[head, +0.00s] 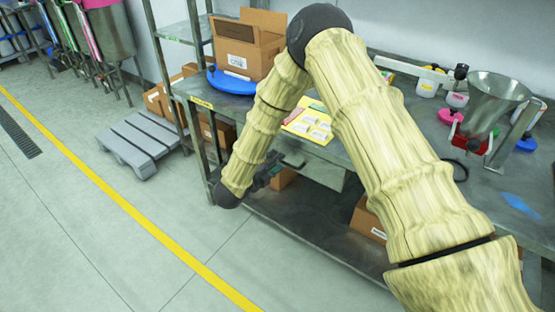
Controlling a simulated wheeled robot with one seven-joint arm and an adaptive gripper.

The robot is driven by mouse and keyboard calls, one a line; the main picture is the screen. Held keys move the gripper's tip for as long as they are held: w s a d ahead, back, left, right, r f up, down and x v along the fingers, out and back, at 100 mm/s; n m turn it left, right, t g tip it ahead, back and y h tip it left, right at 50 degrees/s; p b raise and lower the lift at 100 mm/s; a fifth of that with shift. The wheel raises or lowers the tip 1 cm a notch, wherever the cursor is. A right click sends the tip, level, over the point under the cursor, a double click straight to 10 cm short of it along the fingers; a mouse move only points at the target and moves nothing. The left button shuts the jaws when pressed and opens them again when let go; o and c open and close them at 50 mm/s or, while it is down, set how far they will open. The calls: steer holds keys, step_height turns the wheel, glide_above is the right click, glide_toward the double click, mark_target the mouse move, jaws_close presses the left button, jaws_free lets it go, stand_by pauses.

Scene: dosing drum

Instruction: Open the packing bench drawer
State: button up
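The packing bench (204,93) is a grey metal table that runs from the middle to the right of the head view. A pale grey drawer front (325,173) shows under its front edge, partly hidden by my arm. I cannot tell if the drawer stands slightly out. My gripper (283,171) is dark and small, beside the bench front just left of the drawer. It points toward the drawer. Its fingers are partly hidden by my arm, so I cannot tell if they touch the drawer or are open or shut.
On the bench are an open cardboard box (245,50), a blue disc (232,82), a yellow sheet (310,122) and a metal hopper (492,100). Boxes (368,220) sit on the lower shelf. A grey pallet (143,140) lies left. The floor in front is clear.

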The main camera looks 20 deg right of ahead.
steer(key=shift+x, duration=1.2)
jaws_close()
